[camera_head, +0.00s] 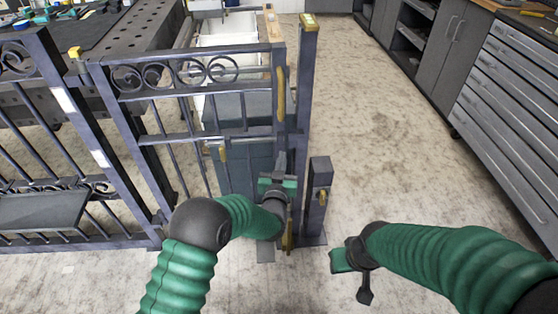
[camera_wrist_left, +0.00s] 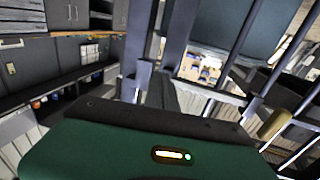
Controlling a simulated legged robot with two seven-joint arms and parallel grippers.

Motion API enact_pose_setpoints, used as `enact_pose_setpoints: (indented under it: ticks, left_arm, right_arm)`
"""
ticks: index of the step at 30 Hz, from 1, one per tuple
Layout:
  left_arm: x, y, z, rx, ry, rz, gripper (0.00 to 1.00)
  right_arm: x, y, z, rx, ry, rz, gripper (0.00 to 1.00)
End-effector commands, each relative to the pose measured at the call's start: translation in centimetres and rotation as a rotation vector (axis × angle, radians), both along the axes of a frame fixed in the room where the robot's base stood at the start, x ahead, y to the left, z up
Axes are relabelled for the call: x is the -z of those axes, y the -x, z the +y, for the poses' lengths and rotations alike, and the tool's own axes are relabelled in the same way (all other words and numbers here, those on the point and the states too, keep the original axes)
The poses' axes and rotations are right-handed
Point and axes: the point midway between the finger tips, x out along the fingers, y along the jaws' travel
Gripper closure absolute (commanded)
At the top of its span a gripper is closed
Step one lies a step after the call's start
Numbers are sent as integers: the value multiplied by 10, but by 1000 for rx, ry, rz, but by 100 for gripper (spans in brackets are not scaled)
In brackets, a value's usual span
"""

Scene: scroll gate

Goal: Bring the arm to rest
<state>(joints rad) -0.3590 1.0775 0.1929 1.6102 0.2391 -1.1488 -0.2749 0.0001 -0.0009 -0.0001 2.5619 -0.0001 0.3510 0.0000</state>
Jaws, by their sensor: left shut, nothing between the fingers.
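The dark metal scroll gate (camera_head: 185,138) stands upright at the centre left of the head view, with curled ironwork near its top. Brass-coloured fittings show along its right-hand upright. My left gripper (camera_head: 280,178) is shut and empty, close to that upright and left of the short post (camera_head: 319,190). I cannot tell whether it touches the gate. The left wrist view shows the green gripper housing (camera_wrist_left: 150,155), with blurred metal bars beyond it. My right gripper (camera_head: 350,272) is low over the floor, right of the short post and apart from the gate; its jaw opening is unclear.
A fence panel (camera_head: 62,160) adjoins the gate on the left. A dark perforated workbench (camera_head: 130,32) and white bins (camera_head: 228,30) stand behind it. Grey drawer cabinets (camera_head: 510,95) line the right side. The floor (camera_head: 385,130) between gate and cabinets is clear.

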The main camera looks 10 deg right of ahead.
Motion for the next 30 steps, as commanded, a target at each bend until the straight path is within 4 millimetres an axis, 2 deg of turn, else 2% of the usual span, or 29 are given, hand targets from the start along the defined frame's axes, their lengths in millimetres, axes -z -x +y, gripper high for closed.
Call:
enact_pose_setpoints:
  ticks: [1, 12, 17, 23, 26, 28, 30]
  left_arm:
    - [-3, 8, 0, 1, 0, 2, 100]
    - [0, 75, -3, 5, -2, 6, 100]
    - [1, 87, -2, 3, -1, 4, 100]
    - [-2, 84, 6, 12, -11, 46, 100]
    - [-9, 80, 33, 28, -44, 186, 100]
    - [-11, 89, 67, 31, -80, 344, 100]
    - [-9, 114, 111, 13, -116, 528, 100]
  right_arm:
    - [-7, -1, 0, 0, 0, -2, 60]
    - [-25, -1, 0, 0, 0, -2, 60]
    - [-27, -1, 0, 0, 0, -2, 60]
    - [-26, -1, 0, 0, 0, -2, 60]
    - [-27, -1, 0, 0, 0, -2, 60]
    - [-26, -1, 0, 0, 0, -2, 60]
    - [-26, -1, 0, 0, 0, -2, 60]
